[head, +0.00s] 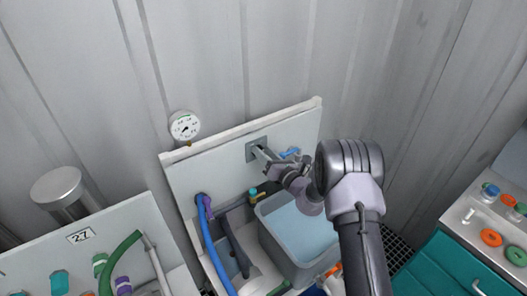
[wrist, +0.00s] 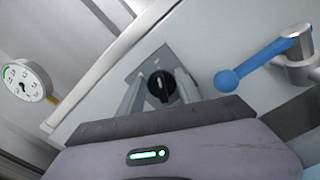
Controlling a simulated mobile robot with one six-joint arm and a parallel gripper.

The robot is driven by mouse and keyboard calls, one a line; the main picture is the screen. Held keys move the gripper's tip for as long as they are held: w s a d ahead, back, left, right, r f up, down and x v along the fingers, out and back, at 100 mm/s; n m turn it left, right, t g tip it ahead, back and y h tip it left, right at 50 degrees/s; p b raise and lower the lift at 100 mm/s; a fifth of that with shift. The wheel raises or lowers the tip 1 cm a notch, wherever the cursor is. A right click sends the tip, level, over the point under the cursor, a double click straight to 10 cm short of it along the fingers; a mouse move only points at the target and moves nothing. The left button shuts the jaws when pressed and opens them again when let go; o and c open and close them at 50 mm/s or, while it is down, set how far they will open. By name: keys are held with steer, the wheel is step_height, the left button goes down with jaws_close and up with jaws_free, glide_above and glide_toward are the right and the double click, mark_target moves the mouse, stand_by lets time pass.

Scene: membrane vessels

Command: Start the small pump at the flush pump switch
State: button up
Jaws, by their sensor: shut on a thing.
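The flush pump switch is a black rotary knob (wrist: 161,87) on a grey square plate (head: 251,153) fixed to the white back panel. In the wrist view the knob sits between my two fingers, with a light pointer line running nearly upright on its face. My gripper (wrist: 160,92) is shut on the knob, one finger on each side. In the head view my gripper (head: 262,153) reaches the plate from the right, and my fingers hide the knob there. The small pump itself cannot be made out.
A blue-handled valve (wrist: 255,65) sits close to the right of the switch. A round gauge (head: 184,126) is at the panel's upper left. A grey-blue tub of liquid (head: 285,262) stands below my arm. Blue and purple hoses (head: 207,235) run down on the left.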

steer(key=shift+f+m, duration=0.1)
steer(key=shift+m, duration=0.2)
stand_by(0.4)
steer(key=o, duration=1.3)
steer(key=shift+o, duration=0.2)
steer(key=p+v, duration=0.2)
steer(key=v, duration=1.5)
steer(key=shift+s+d, duration=0.2)
